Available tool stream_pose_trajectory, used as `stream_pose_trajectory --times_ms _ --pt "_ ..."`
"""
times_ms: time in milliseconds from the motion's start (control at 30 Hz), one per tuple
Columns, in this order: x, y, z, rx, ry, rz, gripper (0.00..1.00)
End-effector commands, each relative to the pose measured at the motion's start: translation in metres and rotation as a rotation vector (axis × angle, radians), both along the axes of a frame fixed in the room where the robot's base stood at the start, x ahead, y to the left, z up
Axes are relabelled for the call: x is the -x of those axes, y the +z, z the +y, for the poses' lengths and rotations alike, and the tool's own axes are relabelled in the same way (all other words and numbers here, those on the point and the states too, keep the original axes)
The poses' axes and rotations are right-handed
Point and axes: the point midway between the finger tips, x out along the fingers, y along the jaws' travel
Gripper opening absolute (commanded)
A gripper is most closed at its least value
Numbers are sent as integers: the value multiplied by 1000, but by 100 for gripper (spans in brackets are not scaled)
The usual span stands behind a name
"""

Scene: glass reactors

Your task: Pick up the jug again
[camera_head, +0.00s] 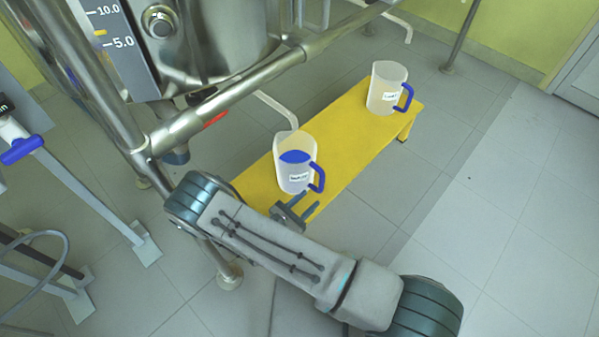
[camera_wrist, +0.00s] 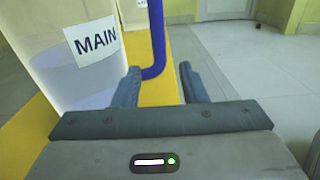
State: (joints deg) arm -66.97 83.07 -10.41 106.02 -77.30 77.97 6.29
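Two jugs with blue handles stand on a yellow bench (camera_head: 345,150). The near jug (camera_head: 295,178) is upright, with blue showing inside it and a white label. In the wrist view this jug (camera_wrist: 62,62) fills the left side, its label reading "MAIN", with liquid low inside. Its blue handle (camera_wrist: 157,40) comes down just beyond my fingertips, in line with the gap between them. My gripper (camera_head: 293,212) is open beside the near jug's handle side; in the wrist view the open fingers (camera_wrist: 160,88) have nothing between them. The far jug (camera_head: 384,92) stands at the bench's far end.
A steel vessel (camera_head: 225,40) on a tubular frame (camera_head: 230,105) stands left of the bench, with one rail crossing above. A red handle (camera_head: 215,119) sits below the vessel. The tiled floor right of the bench (camera_head: 480,230) is clear.

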Motion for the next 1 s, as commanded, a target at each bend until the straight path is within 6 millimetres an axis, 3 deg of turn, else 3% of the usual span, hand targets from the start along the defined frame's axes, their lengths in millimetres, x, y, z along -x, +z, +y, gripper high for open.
stream_pose_trajectory --times_ms 600,867,1000 --pt "-53 5 -40 -2 2 0 38" --pt "-55 7 -42 -3 3 0 38" --pt "-55 7 -42 -3 3 0 2"
